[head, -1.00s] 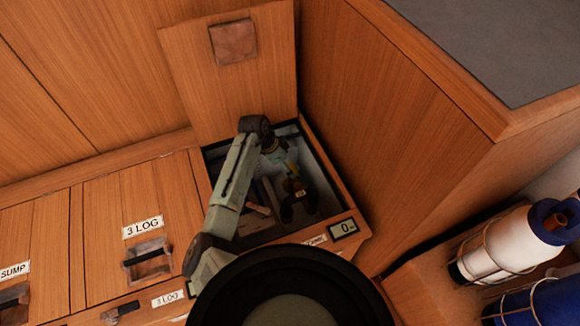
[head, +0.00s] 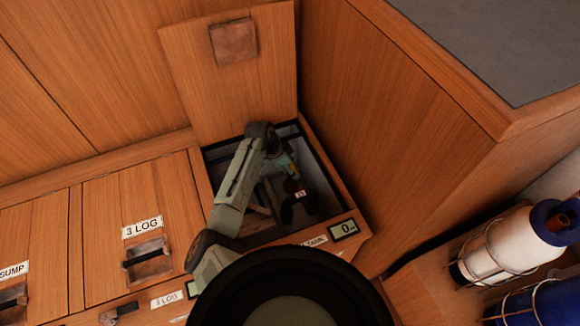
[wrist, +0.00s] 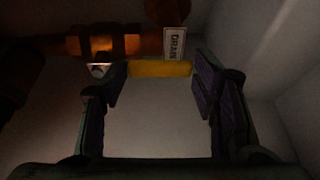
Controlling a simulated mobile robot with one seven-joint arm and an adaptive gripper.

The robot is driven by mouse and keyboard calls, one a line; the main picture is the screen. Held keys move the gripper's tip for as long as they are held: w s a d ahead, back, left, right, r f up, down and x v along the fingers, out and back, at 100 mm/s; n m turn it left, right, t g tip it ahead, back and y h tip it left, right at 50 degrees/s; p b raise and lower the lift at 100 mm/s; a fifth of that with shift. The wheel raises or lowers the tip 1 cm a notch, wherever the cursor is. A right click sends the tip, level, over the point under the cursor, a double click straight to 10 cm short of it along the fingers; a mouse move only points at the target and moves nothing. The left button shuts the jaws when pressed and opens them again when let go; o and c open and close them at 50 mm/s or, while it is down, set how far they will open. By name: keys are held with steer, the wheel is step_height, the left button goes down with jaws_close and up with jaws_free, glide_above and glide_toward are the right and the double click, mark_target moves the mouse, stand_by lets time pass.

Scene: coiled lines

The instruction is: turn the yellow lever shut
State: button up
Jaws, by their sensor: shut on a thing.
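The yellow lever (wrist: 160,68) lies crosswise in the wrist view, spanning the space between my two fingers. My gripper (wrist: 158,84) is shut on it, with one dark finger at each end of the yellow bar. A white DRAIN tag (wrist: 174,44) hangs just above the lever's right part. A coppery pipe fitting (wrist: 105,46) is at the upper left. In the head view my arm reaches into the open locker (head: 328,190), and the lever cannot be made out there.
A raised wooden lid (head: 225,85) stands behind the opening. A tall wooden wall (head: 385,130) is close on the right. The locker's walls surround my gripper. A small display (head: 343,229) reading 0 is on the front edge. The closed 3 LOG hatch (head: 135,200) is on the left.

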steer(key=c, duration=1)
steer(key=shift+s+r+p, duration=0.1)
steer(key=shift+p, duration=0.25)
steer(key=s+n+p, duration=0.1)
steer(key=n+p, duration=0.2)
steer(key=s+a+n+t+y+p, duration=0.1)
steer(key=n+p, duration=0.2)
steer(key=p, duration=0.1)
steer(key=s+a+n+t+y+p, duration=0.1)
steer(key=s+n+p, duration=0.1)
steer(key=p, duration=0.2)
steer(key=shift+a+n, duration=0.15)
steer(key=shift+n, duration=0.25)
steer(key=shift+s+a+n+t+y+p, duration=0.1)
steer(key=shift+s+n+t+y+p, duration=0.1)
steer(key=shift+s+n+y+p, duration=0.4)
steer(key=shift+s+a+n+t+y+p, duration=0.1)
steer(key=shift+s+n+t+p, duration=0.15)
steer(key=shift+n+p, duration=0.6)
steer(key=shift+c, duration=0.2)
steer(key=shift+n, duration=0.25)
